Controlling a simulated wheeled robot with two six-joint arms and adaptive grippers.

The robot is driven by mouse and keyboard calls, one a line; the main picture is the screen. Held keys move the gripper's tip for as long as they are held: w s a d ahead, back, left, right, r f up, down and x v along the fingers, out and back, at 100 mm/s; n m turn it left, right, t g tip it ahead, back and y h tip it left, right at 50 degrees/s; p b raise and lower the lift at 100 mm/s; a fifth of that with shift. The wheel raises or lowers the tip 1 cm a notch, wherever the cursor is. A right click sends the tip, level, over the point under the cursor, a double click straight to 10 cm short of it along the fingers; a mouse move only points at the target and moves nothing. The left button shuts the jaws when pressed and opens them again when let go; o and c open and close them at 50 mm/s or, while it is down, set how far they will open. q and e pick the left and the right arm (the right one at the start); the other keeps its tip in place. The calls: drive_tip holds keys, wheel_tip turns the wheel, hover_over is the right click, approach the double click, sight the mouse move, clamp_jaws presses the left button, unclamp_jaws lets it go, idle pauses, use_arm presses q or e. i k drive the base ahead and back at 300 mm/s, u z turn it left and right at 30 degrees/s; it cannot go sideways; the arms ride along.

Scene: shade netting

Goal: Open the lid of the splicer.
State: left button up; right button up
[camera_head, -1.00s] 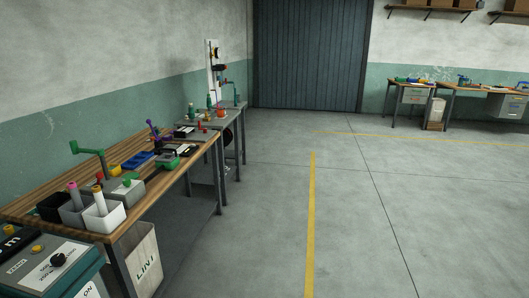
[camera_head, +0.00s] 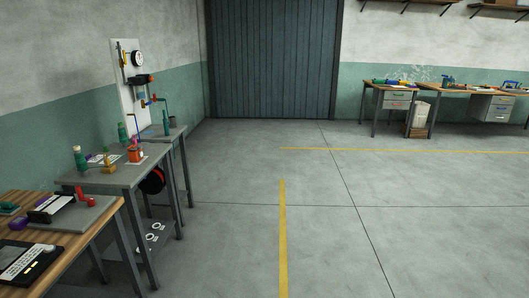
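I cannot tell for certain which device is the splicer. On the wooden bench (camera_head: 94,236) at the lower left is a black device with a white top (camera_head: 50,208), set on a grey plate with a red lever (camera_head: 86,195) and a purple knob. In front of it lies a flat black device with a white labelled panel (camera_head: 30,261). Whether either has a lid, open or closed, is too small to tell. Neither of my grippers is in view.
A grey table (camera_head: 125,177) with green and orange fittings stands beyond the bench, below a white panel (camera_head: 126,88) with a gauge. A grey shutter (camera_head: 270,60) closes the back. Benches (camera_head: 400,90) stand far right. The floor (camera_head: 390,210) right of the tables is clear.

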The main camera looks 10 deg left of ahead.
sight(133, 154)
drive_tip(key=u, duration=0.25)
drive_tip(key=i, duration=1.8)
drive_tip(key=u, duration=1.2)
drive_tip(key=i, duration=1.4)
drive_tip(key=u, duration=0.8)
